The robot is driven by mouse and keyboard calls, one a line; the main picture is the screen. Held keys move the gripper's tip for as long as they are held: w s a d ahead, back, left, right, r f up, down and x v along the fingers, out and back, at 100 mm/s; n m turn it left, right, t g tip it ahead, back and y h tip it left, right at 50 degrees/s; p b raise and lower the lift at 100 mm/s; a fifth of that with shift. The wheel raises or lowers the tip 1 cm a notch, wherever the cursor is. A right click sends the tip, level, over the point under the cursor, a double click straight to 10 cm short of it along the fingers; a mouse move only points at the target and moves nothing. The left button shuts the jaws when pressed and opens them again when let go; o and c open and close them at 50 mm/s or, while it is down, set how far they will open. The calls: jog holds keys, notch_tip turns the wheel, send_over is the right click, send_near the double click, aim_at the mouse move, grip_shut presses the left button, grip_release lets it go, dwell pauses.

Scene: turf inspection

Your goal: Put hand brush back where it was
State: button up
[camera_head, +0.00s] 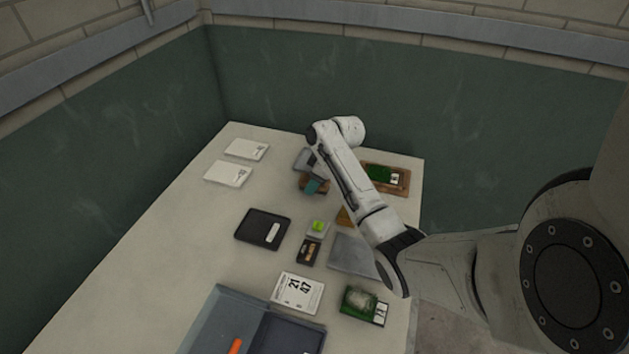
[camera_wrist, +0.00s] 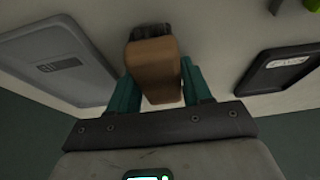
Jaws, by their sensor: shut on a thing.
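The hand brush (camera_wrist: 152,68) has a brown wooden block and dark bristles at its far end. My gripper (camera_wrist: 160,84) is shut on it, with a teal finger on either side of the block in the wrist view. In the head view my gripper (camera_head: 313,186) is over the far middle of the pale table, and a brown part of the brush (camera_head: 305,181) shows beside it. The arm and fingers hide some of the brush there. I cannot tell whether the brush touches the table.
A black tray (camera_head: 262,230) lies left of centre, near a green block (camera_head: 319,225). A turf tray (camera_head: 398,178) stands at the far right, another turf sample (camera_head: 365,303) nearer. A grey panel (camera_head: 350,252) lies under my arm. The table's left side is mostly clear.

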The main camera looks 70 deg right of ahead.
jog(key=shift+f, duration=0.3)
jog(key=shift+f, duration=0.15)
jog(key=o, duration=0.9)
jog(key=v, duration=1.2)
jog(key=shift+b, duration=0.4)
